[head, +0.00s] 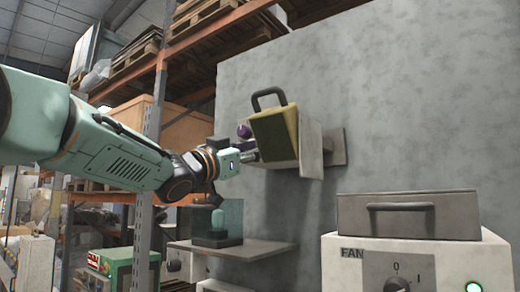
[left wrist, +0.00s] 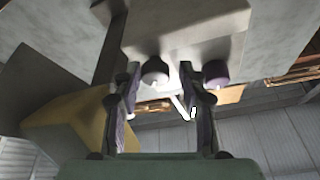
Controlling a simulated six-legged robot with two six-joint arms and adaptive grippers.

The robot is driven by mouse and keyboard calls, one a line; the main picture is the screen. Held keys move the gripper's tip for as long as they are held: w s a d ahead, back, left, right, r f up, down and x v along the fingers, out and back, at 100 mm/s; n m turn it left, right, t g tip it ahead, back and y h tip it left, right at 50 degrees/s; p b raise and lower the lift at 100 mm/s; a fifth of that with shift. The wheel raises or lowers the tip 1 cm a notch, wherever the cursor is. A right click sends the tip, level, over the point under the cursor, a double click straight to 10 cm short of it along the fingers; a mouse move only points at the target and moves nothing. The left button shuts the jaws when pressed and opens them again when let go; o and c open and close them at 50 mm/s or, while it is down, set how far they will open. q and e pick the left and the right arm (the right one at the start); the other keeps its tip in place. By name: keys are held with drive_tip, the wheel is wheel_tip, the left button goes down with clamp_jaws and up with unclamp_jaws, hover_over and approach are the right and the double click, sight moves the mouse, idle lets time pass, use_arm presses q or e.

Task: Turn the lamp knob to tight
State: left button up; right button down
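A lamp housing (head: 305,150) with an olive-yellow front (head: 272,135) and a black handle is mounted on the grey wall in the head view. A purple knob (head: 243,131) shows at its left side. The left wrist view shows two round knobs under the pale housing (left wrist: 185,35): a dark one (left wrist: 155,70) and a purple one (left wrist: 216,73). My left gripper (left wrist: 158,75) is open, its fingers on either side of the dark knob; I cannot tell whether they touch it. The purple knob is outside the right finger. My right gripper is not in view.
A white cabinet (head: 345,260) marked FAN, with a dial (head: 397,284) and a green light, stands at lower right. A grey case (head: 408,216) with a handle lies on it. A shelf (head: 232,248) holds a small dark-based item below my gripper. Racking stands behind.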

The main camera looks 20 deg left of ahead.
use_arm(q)
drive_tip(key=shift+w+d+r, duration=0.15)
drive_tip(key=shift+w+d, duration=0.1)
drive_tip(key=shift+d, duration=0.6)
drive_tip(key=shift+s+a+r, duration=0.15)
drive_tip(key=shift+s+a, duration=0.35)
drive_tip(key=shift+s, duration=0.1)
drive_tip(key=shift+c, duration=0.4)
drive_tip(key=shift+s+a, duration=0.2)
drive_tip(key=shift+a, duration=0.1)
drive_tip(key=shift+c, duration=1.5)
drive_tip(key=shift+w+d, duration=0.15)
drive_tip(key=shift+d, duration=0.25)
drive_tip(key=c, duration=0.3)
drive_tip(key=shift+a, duration=0.1)
drive_tip(key=shift+c, duration=0.7)
drive_tip(key=shift+w, duration=0.1)
clamp_jaws()
drive_tip(key=shift+m, duration=0.3)
